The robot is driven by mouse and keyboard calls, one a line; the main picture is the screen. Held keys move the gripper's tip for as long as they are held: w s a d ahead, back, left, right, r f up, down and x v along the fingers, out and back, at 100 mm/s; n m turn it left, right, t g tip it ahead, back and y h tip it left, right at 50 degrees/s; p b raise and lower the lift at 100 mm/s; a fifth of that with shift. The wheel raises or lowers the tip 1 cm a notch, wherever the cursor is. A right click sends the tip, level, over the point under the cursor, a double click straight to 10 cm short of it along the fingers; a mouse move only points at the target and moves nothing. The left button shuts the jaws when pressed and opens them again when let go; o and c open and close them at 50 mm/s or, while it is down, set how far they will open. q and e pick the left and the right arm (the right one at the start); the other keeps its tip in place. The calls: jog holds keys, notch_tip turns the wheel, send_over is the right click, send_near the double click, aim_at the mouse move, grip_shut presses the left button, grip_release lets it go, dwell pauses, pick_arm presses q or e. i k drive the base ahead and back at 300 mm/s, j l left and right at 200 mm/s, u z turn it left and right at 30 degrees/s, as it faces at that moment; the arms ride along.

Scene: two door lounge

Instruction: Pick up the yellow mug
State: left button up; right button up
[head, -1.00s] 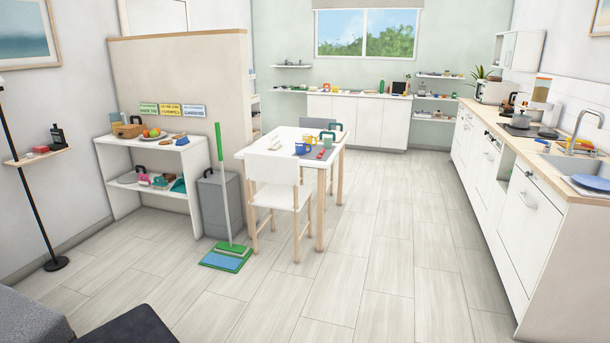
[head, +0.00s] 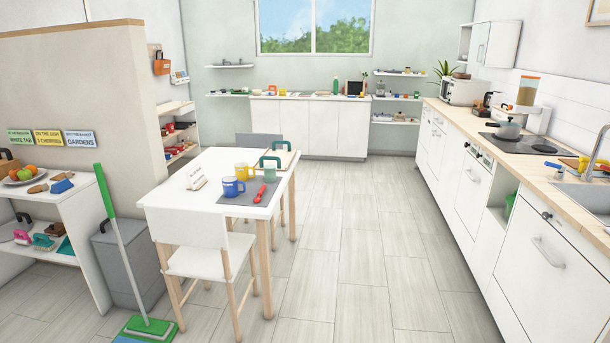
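The yellow mug (head: 242,171) stands upright on the white table (head: 173,195), at the back left of a grey mat (head: 262,197). A blue mug (head: 232,187) stands just in front of it and to its left. A pale green mug (head: 270,173) stands to its right. Neither of my grippers shows in the head view.
A white chair (head: 200,250) stands at the table's near side, another chair behind it. A green broom (head: 118,230) and grey bin (head: 126,262) are to the left. The floor (head: 350,250) between table and kitchen counter (head: 552,190) is clear.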

aim_at(241, 169)
jog(key=i+j+u, duration=0.15)
jog(key=i+u, duration=0.65)
jog(key=i, duration=0.15)
jog(key=i+l+u, duration=0.35)
jog(key=i, duration=0.15)
jog(key=j, duration=0.1)
